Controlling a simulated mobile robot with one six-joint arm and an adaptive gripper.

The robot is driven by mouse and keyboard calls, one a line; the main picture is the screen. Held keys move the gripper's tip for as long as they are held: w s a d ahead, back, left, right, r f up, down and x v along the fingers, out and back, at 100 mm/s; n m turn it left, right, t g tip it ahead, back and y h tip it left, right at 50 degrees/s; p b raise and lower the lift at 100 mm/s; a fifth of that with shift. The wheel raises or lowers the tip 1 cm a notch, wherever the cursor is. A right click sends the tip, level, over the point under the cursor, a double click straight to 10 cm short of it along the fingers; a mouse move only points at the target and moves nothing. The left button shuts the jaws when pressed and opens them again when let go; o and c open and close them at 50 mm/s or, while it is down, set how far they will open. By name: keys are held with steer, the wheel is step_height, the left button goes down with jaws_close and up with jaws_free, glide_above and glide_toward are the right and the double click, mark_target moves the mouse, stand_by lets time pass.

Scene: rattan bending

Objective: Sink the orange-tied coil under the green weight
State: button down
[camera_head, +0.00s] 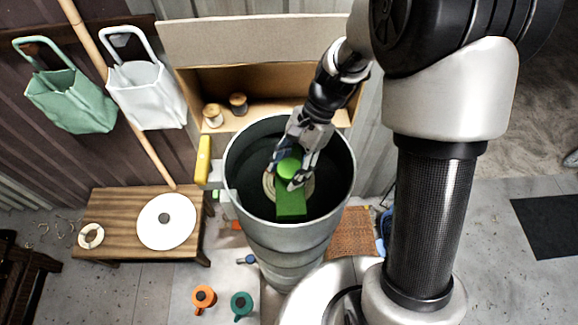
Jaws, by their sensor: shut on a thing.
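A tall grey metal drum (235,205) stands open in the middle of the head view. My gripper (286,173) reaches down into its mouth and is shut on the green weight (291,206), at its round green knob. The weight is a flat green bar with that knob on top. A pale coil (268,187) shows partly under and around the weight inside the drum. The weight and gripper hide much of it, and I cannot make out its tie colour. I cannot tell whether the weight touches the coil.
A low wooden table (115,210) at left bears a white disc (160,237) and a small pale coil (90,236). A cardboard-coloured box (190,90) with two spools stands behind the drum. Orange (204,298) and teal (241,305) items are on the floor in front.

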steer(key=shift+f+b, duration=0.75)
steer(key=shift+f, duration=0.5)
steer(key=c, duration=0.7)
jaws_free()
steer(key=shift+c, duration=0.2)
steer(key=v, duration=1.2)
